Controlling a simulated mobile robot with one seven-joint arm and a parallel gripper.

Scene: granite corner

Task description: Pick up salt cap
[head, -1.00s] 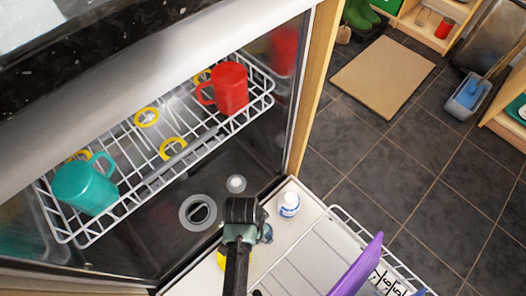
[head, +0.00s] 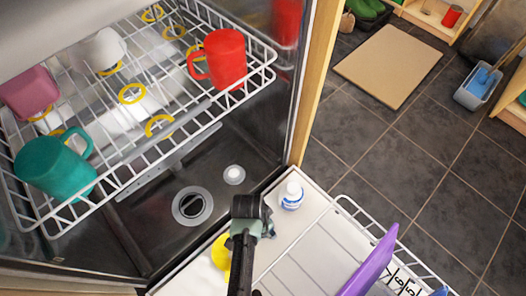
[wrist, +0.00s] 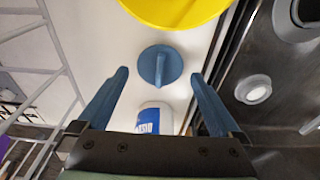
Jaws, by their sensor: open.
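A blue-grey round cap with a raised grip bar (wrist: 160,66), which looks like the salt cap, lies on the pale inner face of the open dishwasher door (head: 310,225). My gripper (wrist: 160,75) is open and empty, with one blue finger on each side of the cap in the wrist view. I cannot tell the height left between fingertips and cap. In the head view my gripper (head: 250,212) is over the door's inner edge, and the cap is not clearly visible there.
A white bottle with a blue label (head: 291,195) stands close to my gripper. A yellow disc (wrist: 175,8) lies beyond the cap. The tub floor has a round drain (head: 192,206) and white round fitting (head: 235,174). A mug rack (head: 125,185) overhangs it; a purple item (head: 370,265) stands right.

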